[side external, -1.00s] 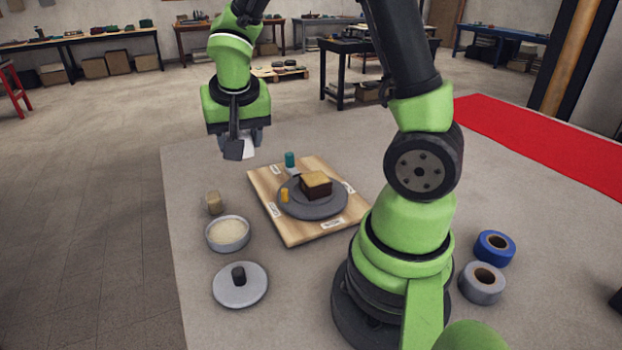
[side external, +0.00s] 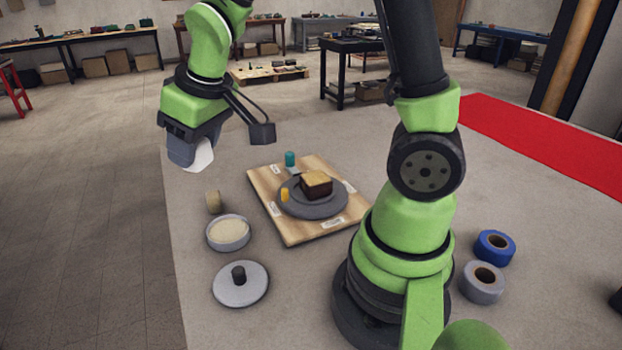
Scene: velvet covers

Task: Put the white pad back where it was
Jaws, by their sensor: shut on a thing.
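The white pad (side external: 201,155) shows at the lower end of my gripper (side external: 187,154), which is shut on it. The fingers hide part of the pad. My gripper is tilted and holds the pad in the air, up and to the left of the wooden board (side external: 262,198) in the picture. The board has small white labels along its edges and carries a dark grey plate (side external: 312,209). On the plate are a dark brown block with a tan top (side external: 316,186) and a small orange piece (side external: 285,195).
A teal cylinder (side external: 290,158) stands at the board's far edge. A beige cylinder (side external: 213,201), a round dish with pale contents (side external: 228,237) and a knobbed grey lid (side external: 241,289) sit left of the board. Blue (side external: 494,240) and grey (side external: 482,290) tape rolls lie at right.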

